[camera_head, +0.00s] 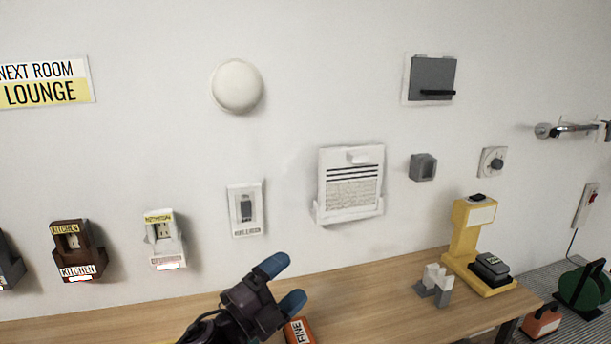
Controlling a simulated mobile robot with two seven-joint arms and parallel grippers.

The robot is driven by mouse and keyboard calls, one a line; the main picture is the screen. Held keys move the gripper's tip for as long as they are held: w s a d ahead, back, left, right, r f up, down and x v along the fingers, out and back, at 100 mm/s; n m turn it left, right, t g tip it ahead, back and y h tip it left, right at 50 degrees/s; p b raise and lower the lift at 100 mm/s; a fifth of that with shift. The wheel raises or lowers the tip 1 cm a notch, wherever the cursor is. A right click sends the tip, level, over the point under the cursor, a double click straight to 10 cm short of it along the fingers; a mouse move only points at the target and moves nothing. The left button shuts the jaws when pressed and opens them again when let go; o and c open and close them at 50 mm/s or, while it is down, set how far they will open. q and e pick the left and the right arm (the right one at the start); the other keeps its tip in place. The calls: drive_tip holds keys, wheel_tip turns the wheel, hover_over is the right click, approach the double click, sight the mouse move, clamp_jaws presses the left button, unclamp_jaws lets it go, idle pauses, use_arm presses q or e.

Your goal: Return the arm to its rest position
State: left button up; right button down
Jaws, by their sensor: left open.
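My left gripper (279,281) comes in from the bottom of the head view, with two blue fingertips spread apart and nothing between them. It is over the wooden table (372,292), left of the middle. An orange block marked FINE (299,331) shows just below and right of the gripper, partly cut off by the frame's lower edge. I cannot tell the gap between the gripper and the block. My right gripper is not in view.
On the wall hang a white panel (350,187), a switch (246,208), a brown kitchen holder (77,250) and a white holder (163,240). A yellow stand (464,243) and a grey-white block (434,284) stand on the table's right. The table's middle is clear.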

use_arm(q)
drive_tip(key=s+a+f+n+t+y, duration=0.1)
drive_tip(key=s+a+f+n+y, duration=0.2)
drive_tip(key=a+f+n+y, duration=0.45)
drive_tip(key=s+a+f+n+y, duration=0.2)
drive_tip(key=a+f+n+y, duration=0.2)
drive_tip(key=a+f+n, duration=0.55)
drive_tip(key=s+a+f+n+g+y, duration=0.1)
drive_tip(key=s+a+f+n+y, duration=0.1)
drive_tip(key=s+f, duration=0.5)
drive_tip(key=s+a+f+n+g+y, duration=0.2)
drive_tip(key=s+a+f+n, duration=0.3)
drive_tip(key=s, duration=0.6)
wheel_tip(320, 180, down, 2)
drive_tip(key=shift+a+f+n, duration=0.1)
drive_tip(key=shift+a+n, duration=0.05)
drive_tip(key=shift+n, duration=0.15)
